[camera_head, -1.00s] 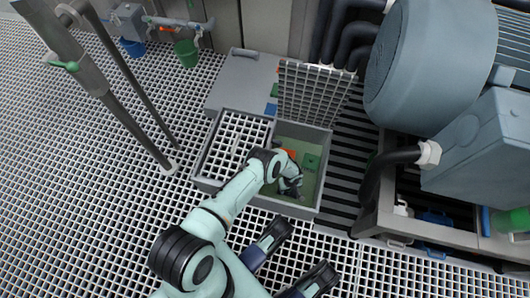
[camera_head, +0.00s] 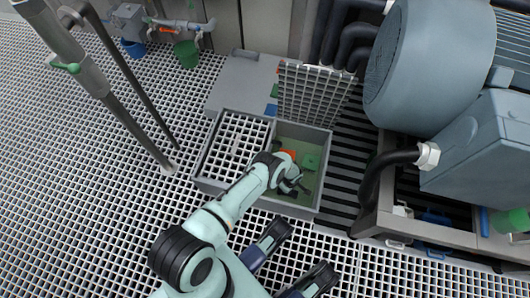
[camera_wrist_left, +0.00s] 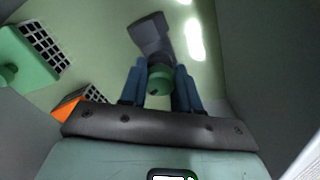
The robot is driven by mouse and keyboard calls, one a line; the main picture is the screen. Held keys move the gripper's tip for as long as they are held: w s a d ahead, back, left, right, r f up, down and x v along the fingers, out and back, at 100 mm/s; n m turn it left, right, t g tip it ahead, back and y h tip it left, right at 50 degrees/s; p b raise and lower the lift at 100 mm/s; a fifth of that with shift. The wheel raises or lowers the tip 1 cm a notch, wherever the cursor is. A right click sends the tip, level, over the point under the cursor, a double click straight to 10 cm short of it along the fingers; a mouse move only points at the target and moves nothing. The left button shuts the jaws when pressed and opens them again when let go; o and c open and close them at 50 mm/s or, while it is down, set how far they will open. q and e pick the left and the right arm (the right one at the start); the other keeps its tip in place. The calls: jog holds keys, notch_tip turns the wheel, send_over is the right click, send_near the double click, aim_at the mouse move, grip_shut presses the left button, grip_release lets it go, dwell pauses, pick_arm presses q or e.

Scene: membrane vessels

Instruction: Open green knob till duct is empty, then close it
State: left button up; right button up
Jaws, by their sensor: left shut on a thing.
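A grey duct pit (camera_head: 325,186) is sunk in the grating, its inside greenish. My left arm reaches down into it. My left gripper (camera_head: 300,187) is low in the pit, largely hidden by its own wrist in the head view. In the left wrist view, its two blue fingers (camera_wrist_left: 160,88) are shut on a round green knob (camera_wrist_left: 160,78), one on each side. A dark grey handle-like piece (camera_wrist_left: 151,36) extends beyond the knob. The pit floor (camera_wrist_left: 100,40) looks pale green with bright reflections; I cannot tell whether liquid covers it.
A raised grate (camera_head: 312,95) stands behind. A post with a green handle (camera_head: 68,67) is left, large machinery (camera_head: 430,60) right.

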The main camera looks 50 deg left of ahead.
pick_arm(q)
jog(key=n, duration=0.4)
jog(key=shift+n, duration=0.3)
jog(key=n+b, duration=0.1)
jog(key=n, duration=0.9)
jog(key=shift+n, duration=0.3)
dwell(6.0)
